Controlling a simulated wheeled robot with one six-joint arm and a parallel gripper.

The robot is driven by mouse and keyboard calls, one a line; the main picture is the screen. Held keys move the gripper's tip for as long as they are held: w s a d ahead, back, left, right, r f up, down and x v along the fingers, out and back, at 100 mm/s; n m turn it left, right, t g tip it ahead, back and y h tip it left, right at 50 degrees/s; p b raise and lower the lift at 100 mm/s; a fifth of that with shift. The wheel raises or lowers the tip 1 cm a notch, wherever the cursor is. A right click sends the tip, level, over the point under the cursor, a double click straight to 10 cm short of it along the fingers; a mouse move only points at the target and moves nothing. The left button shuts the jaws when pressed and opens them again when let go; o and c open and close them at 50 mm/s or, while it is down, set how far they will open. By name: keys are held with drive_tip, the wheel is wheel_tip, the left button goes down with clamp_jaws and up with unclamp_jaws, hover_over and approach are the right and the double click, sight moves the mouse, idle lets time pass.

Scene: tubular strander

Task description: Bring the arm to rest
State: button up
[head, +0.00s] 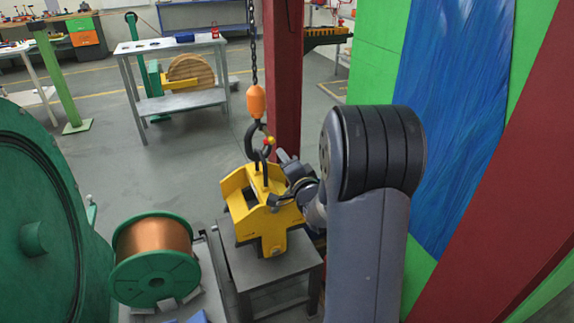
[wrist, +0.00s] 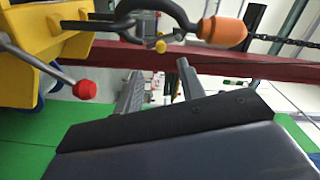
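My arm (head: 372,200) rises on the right of the head view and bends over toward a yellow lifting device (head: 262,208). My gripper (wrist: 160,84) shows two grey fingers apart in the wrist view, with nothing between them. In the head view it is partly hidden behind the yellow device and my arm, close to the hook. The yellow device also fills the upper left of the wrist view (wrist: 30,50). It sits on a small grey table (head: 265,268) with the hook (head: 255,140) through its top loop. I cannot tell whether the gripper touches it.
A chain with an orange hook block (head: 256,102) hangs beside a dark red post (head: 283,75). A copper spool with green flanges (head: 153,258) stands left of the small table. A red-ended lever (wrist: 84,89) is near the gripper. A grey workbench (head: 178,100) stands behind on open floor.

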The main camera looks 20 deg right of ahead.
sight(272, 143)
drive_tip(key=shift+s, duration=0.45)
drive_tip(key=shift+w, duration=0.1)
drive_tip(key=w, duration=1)
drive_tip(key=shift+w+p, duration=0.35)
drive_tip(key=shift+w, duration=0.15)
drive_tip(key=shift+s+d+r+n, duration=0.2)
drive_tip(key=shift+d+n, duration=0.15)
drive_tip(key=shift+n, duration=0.55)
drive_tip(key=shift+s+d+r+n+p, duration=0.4)
drive_tip(key=shift+n+p, duration=0.55)
drive_tip(key=shift+n, duration=1.2)
drive_tip(key=shift+s+d+r+n+p, duration=0.2)
drive_tip(key=shift+r+n+p, duration=0.6)
drive_tip(key=shift+n, duration=1.4)
drive_tip(key=shift+s+d+r+n+p, duration=0.15)
drive_tip(key=shift+d+r+n+p, duration=0.2)
drive_tip(key=shift+n+p, duration=1.3)
